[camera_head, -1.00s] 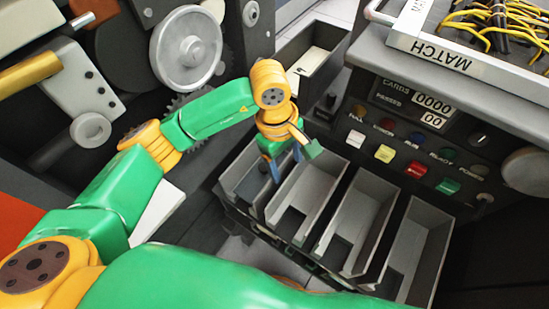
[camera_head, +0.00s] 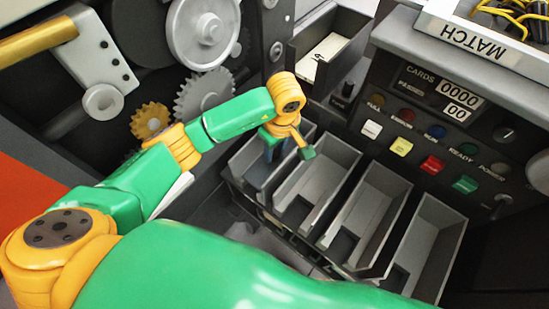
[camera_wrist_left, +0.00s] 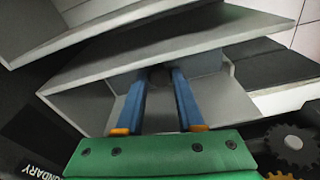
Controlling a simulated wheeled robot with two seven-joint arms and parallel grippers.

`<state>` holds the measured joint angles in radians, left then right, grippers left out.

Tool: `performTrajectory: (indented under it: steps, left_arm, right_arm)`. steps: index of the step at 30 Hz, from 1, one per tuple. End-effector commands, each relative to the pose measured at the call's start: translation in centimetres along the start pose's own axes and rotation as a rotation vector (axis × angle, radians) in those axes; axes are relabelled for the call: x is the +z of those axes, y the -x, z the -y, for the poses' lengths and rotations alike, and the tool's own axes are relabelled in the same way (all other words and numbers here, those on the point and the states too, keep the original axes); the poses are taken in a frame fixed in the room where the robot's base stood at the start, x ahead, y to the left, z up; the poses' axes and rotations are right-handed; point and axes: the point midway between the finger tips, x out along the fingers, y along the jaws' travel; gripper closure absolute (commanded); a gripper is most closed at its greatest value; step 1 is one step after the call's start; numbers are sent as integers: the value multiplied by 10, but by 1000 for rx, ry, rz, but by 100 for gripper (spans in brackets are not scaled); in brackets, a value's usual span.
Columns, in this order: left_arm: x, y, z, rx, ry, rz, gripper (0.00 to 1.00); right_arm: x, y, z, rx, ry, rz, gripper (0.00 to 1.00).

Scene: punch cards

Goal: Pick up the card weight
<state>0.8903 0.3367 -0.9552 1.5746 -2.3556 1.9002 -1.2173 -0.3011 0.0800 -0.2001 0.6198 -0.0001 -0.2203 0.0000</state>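A small black block with a knob (camera_head: 345,94) stands at the near end of the card hopper (camera_head: 292,66); it looks like the card weight, but I cannot be sure. My left gripper (camera_head: 270,156) points down into the leftmost grey pocket (camera_head: 240,168). In the left wrist view its two blue fingers (camera_wrist_left: 160,80) are apart, with the pocket's grey walls around them. A small dark patch (camera_wrist_left: 159,73) shows between the fingertips, too unclear to name. My arm hides part of the pocket. My right gripper is out of view.
Several grey open pockets (camera_head: 366,215) stand in a row right of the gripper, with thin upright walls between them. A button panel (camera_head: 440,135) rises behind them. Gears (camera_head: 204,92) and a wheel are at the left. Pale cards (camera_head: 326,60) lie in the hopper.

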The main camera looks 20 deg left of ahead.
Motion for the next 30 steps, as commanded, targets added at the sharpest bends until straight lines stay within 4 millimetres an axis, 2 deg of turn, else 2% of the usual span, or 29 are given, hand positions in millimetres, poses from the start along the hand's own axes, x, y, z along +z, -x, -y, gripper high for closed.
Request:
performTrajectory:
  steps: [1,3,30]
  left_arm:
    - [0,0,0,0,0,0,85]
    - [0,0,0,0,0,0,100]
    - [0,0,0,0,0,1,100]
  right_arm:
    - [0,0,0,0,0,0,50]
    - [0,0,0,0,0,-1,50]
    - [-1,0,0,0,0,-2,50]
